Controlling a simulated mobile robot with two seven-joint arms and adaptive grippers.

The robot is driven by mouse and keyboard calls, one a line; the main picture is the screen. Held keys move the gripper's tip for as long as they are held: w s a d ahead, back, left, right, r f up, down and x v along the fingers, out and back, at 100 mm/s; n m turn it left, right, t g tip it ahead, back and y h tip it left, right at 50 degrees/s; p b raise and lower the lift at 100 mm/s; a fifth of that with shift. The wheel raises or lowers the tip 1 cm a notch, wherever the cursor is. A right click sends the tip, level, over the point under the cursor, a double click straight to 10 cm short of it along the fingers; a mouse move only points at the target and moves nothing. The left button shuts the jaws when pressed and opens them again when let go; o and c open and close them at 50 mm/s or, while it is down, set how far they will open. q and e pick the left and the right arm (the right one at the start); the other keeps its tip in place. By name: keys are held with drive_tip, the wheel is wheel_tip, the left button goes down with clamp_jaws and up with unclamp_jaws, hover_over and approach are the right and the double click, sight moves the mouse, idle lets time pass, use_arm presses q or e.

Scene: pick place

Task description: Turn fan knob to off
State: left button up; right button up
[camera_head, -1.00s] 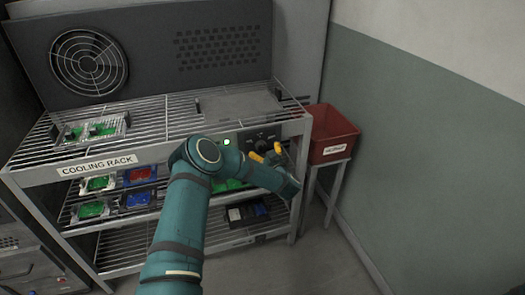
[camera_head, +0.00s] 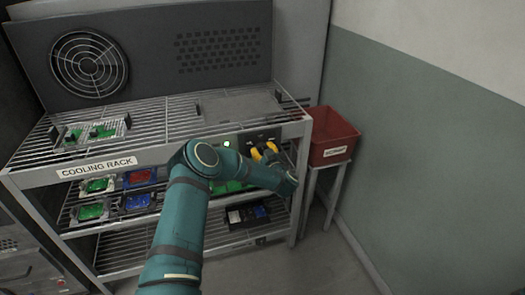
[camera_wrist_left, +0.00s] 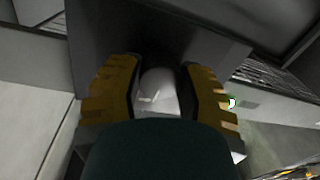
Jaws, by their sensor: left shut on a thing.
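The fan's dark control panel (camera_head: 257,135) is on the front right of the cooling rack, under its top shelf. My left gripper (camera_head: 264,153) is at this panel, its yellow fingers shut on the fan knob. The knob is hidden behind the fingers in the head view. In the left wrist view, the two yellow fingers (camera_wrist_left: 160,92) stand either side of a pale rounded shape against a dark surface. A small indicator light (camera_head: 227,143) left of the gripper looks whitish; it also shows in the wrist view (camera_wrist_left: 232,103). My right gripper is not in view.
The fan grille (camera_head: 89,64) is in the grey back panel. The cooling rack (camera_head: 40,178) holds several green, red and blue boards. A red bin (camera_head: 333,136) on a stand is close right of the gripper, before the wall. Floor at front right is clear.

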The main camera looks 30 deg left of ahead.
use_arm(q)
drive_tip(key=shift+n, duration=0.3)
drive_tip(key=n, duration=0.5)
drive_tip(key=shift+h, duration=0.3)
drive_tip(key=n, duration=0.5)
drive_tip(key=shift+r+n, duration=0.15)
drive_tip(key=shift+n, duration=0.15)
drive_tip(key=shift+w, duration=0.1)
drive_tip(key=o, duration=1.2)
drive_tip(key=v, duration=1.2)
drive_tip(key=shift+r, duration=0.1)
